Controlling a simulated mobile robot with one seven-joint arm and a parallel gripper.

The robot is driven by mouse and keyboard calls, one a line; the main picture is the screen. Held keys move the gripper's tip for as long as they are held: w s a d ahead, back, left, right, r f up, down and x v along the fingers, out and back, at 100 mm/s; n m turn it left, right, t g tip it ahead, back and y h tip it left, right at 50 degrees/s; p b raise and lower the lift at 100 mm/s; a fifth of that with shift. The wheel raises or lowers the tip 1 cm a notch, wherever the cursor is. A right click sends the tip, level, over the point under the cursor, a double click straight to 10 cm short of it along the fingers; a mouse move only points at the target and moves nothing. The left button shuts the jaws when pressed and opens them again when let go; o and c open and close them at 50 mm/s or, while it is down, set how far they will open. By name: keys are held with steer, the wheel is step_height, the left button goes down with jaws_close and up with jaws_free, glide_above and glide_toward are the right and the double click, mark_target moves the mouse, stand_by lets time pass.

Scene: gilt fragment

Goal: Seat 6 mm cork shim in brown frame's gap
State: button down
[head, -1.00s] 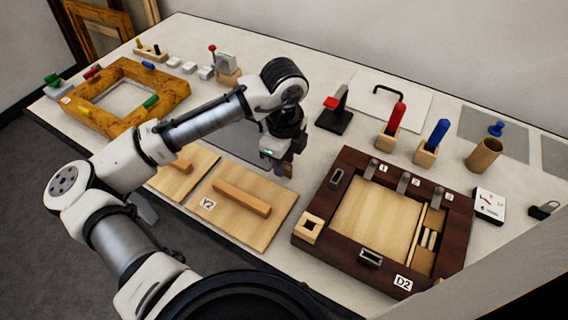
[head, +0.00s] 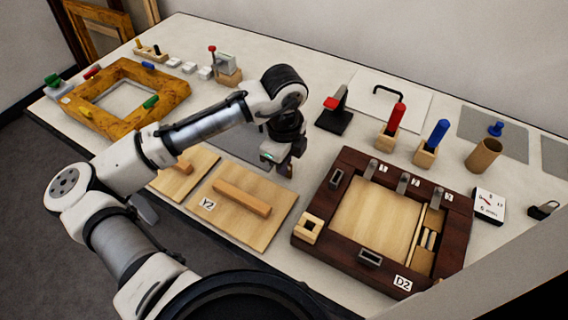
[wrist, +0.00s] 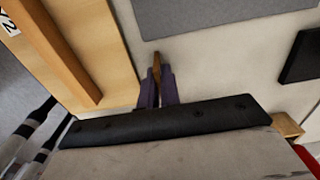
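The dark brown frame (head: 335,215), labelled D2, lies at the right of the table in the head view, around a light wood panel (head: 375,222). A narrow gap with several small light pieces (head: 429,240) runs along the panel's right side. My gripper (head: 291,169) is above the table, left of the brown frame and apart from it. In the wrist view my gripper (wrist: 158,92) is closed around a thin brown piece (wrist: 156,64), which looks like the cork shim. Its thickness cannot be read.
A board labelled Y2 (head: 262,232) with a wood bar lies left of the frame. Metal clips (head: 403,183) sit on the frame's far rail. Red- and blue-handled tools (head: 396,116) stand behind it. A small dial box (head: 489,206) lies right. A yellow-brown frame (head: 172,95) lies far left.

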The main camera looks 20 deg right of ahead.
step_height(320, 180, up, 18)
steer(key=b, duration=0.3)
stand_by(0.3)
steer(key=shift+d, duration=0.1)
